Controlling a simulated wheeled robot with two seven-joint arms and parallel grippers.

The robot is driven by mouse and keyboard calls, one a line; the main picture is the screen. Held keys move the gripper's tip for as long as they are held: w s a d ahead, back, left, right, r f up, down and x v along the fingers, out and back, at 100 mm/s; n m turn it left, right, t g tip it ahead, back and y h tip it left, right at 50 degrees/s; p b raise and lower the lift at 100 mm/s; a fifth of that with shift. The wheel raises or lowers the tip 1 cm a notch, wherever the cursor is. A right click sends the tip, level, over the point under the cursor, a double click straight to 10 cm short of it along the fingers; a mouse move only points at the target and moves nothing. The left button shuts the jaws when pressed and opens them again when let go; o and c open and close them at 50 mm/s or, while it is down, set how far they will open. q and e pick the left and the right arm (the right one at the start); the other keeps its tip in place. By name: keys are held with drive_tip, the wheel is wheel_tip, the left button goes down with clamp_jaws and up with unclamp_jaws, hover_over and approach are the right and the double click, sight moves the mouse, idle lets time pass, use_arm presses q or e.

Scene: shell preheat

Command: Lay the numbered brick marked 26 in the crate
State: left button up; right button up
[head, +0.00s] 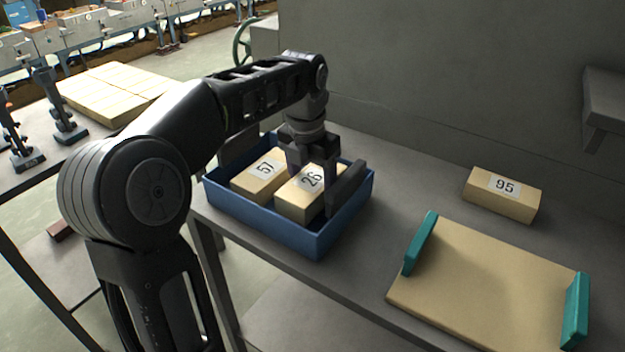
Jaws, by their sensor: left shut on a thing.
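The brick marked 26 (294,203) is pale tan with a white number label. It is inside the blue crate (270,228), on the crate's right side. My left gripper (325,190) comes down from above and is shut on this brick, with one finger seen at its right side. The other finger is mostly hidden. Whether the brick touches the crate floor cannot be told. My right gripper is not in view.
A brick marked 95 (503,195) lies on the grey table at the right, near the wall. A tan board (480,290) with teal handles (420,243) lies in front of it. A stack of pale bricks (115,92) and dark clamp-like stands (62,118) are on the left table.

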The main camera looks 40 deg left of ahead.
sight(313, 179)
use_arm(q)
drive_tip(key=shift+f, duration=0.2)
drive_tip(key=o, duration=1.5)
drive_tip(key=shift+r, duration=0.1)
drive_tip(key=shift+r, duration=0.3)
wheel_tip(313, 179, up, 4)
drive_tip(key=shift+s+f+p, duration=0.15)
drive_tip(key=shift+f+p, duration=0.05)
drive_tip(key=shift+p, duration=0.2)
drive_tip(key=r+p, duration=0.2)
drive_tip(key=r, duration=0.1)
drive_tip(key=r+p, duration=0.3)
drive_tip(key=s+r+p, duration=0.1)
drive_tip(key=r+p, duration=0.1)
drive_tip(key=p, duration=0.1)
drive_tip(key=shift+s+r, duration=0.1)
drive_tip(key=shift+r, duration=0.3)
